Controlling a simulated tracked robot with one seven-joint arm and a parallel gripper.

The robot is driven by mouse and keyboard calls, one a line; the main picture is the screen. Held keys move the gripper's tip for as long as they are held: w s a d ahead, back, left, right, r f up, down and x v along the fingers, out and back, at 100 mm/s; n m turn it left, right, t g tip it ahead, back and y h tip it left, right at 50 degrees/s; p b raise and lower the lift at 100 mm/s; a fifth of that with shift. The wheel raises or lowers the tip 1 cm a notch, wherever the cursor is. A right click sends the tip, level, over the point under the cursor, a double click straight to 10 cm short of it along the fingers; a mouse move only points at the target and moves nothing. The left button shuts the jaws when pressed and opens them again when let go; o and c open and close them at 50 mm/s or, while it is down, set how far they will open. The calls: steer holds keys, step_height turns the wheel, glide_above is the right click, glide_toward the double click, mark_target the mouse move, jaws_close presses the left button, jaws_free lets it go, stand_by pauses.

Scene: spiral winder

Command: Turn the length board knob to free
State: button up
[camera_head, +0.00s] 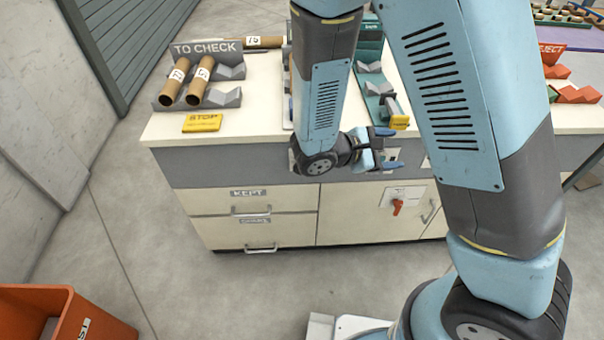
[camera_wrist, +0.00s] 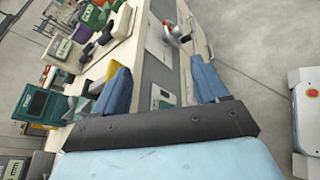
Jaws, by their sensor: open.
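A red knob (camera_head: 397,206) sits on a small white plate on the bench's cabinet door.
The bench top (camera_head: 262,112) holds a grey TO CHECK rack (camera_head: 210,84) with brown tubes, a yellow STOP plate (camera_head: 202,122) and green holders (camera_head: 376,90). Drawers (camera_head: 246,200) are left of the door. An orange bin (camera_head: 100,318) stands front left. The floor before the bench is clear.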

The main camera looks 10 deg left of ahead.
steer(key=s+a+f+n+t+y, duration=0.1)
steer(key=a+f+n+t+y, duration=0.4)
steer(key=a+f+n+t, duration=0.5)
steer(key=n+y, duration=1.1)
steer(key=n, duration=0.1)
glide_toward(302, 171)
steer(key=x, duration=0.9)
steer(key=shift+w+a+f, duration=0.1)
steer(key=shift+w, duration=0.05)
steer(key=c, duration=1.1)
